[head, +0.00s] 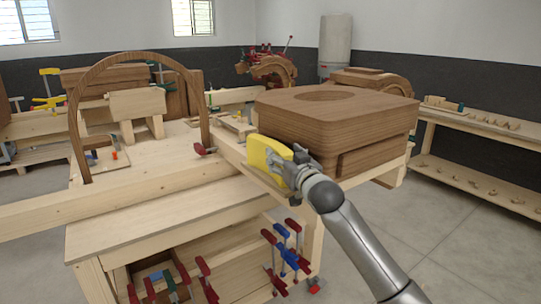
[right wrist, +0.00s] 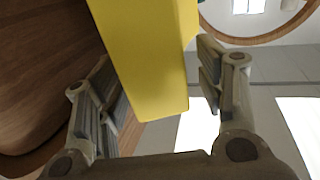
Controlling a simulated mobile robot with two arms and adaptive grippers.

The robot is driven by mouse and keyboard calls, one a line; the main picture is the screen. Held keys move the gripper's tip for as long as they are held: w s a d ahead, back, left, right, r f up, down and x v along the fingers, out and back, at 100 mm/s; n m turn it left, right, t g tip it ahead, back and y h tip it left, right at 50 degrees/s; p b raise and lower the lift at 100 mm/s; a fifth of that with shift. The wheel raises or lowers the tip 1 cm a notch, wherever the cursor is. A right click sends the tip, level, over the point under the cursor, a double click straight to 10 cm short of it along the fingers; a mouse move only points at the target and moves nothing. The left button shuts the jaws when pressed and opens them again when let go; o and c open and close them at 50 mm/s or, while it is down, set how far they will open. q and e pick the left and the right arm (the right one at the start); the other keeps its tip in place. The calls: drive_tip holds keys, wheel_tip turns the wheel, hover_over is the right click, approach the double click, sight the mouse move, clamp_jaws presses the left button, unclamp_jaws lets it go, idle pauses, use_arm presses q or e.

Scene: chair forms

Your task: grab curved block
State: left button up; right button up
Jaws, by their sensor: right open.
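A yellow block (head: 266,157) with a rounded outline stands against the near left side of the large brown wooden block (head: 345,128); it is the likely curved block. My right gripper (head: 291,168) is at its right end in the head view. In the right wrist view, the yellow block (right wrist: 148,55) reaches down between the two fingers of my open right gripper (right wrist: 158,82). A narrow gap shows at the right finger; whether the left finger touches is unclear. My left gripper is not in view.
The brown block rests on a light wooden bench (head: 170,215). A brown wooden arch (head: 135,58) stands at the bench's left. Several clamps (head: 288,250) hang at the bench's front. A side bench (head: 480,125) stands at the right, with open floor before it.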

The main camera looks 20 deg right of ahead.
drive_tip(key=shift+w, duration=0.4)
drive_tip(key=shift+c, duration=0.5)
clamp_jaws()
drive_tip(key=shift+r, duration=0.1)
